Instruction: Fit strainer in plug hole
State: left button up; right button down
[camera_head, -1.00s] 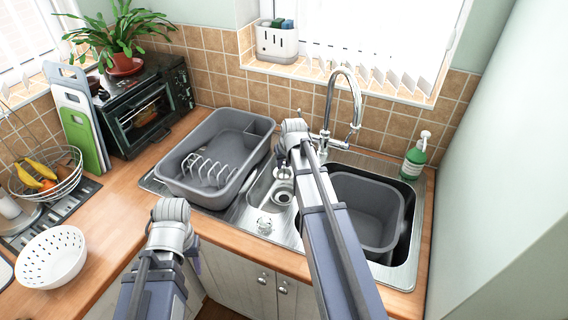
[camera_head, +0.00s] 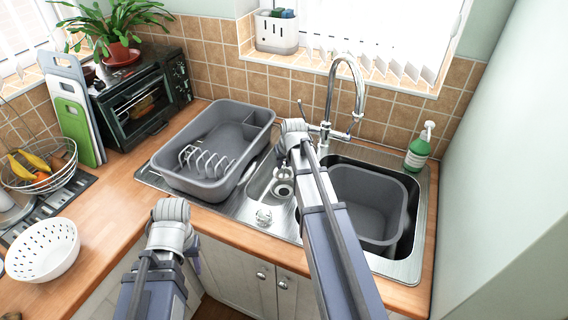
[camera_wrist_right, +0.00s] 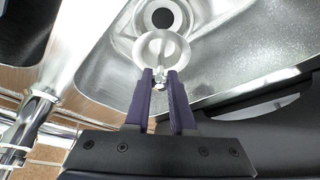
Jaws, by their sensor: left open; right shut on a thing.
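The strainer (camera_wrist_right: 155,48) is a round metal disc with a small knob. My right gripper (camera_wrist_right: 161,80) is shut on the knob and holds it over the small middle basin of the sink. In the head view the strainer (camera_head: 284,174) shows just below my right gripper (camera_head: 284,162). The plug hole (camera_wrist_right: 163,16) is a dark round opening in a metal ring. In the head view the plug hole (camera_head: 283,190) is partly covered by the strainer. I cannot tell the exact height of the gap. My left gripper (camera_head: 196,263) is low in front of the counter, mostly hidden behind its wrist.
A grey dish rack (camera_head: 205,190) stands left of the small basin. A grey tub (camera_head: 375,240) sits in the large basin at right. The tap (camera_head: 352,95) rises behind. A small clear object (camera_head: 264,216) is at the sink's front. A white colander (camera_head: 43,250) is at far left.

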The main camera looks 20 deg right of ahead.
aim_at(284, 176)
jog(key=shift+f+b, duration=3.7)
jog(key=shift+f, duration=0.25)
jog(key=c, duration=0.7)
grip_release()
jog(key=shift+r, duration=0.15)
jog(key=p+v, duration=0.7)
jog(key=shift+s+r, duration=0.2)
jog(key=shift+r, duration=0.1)
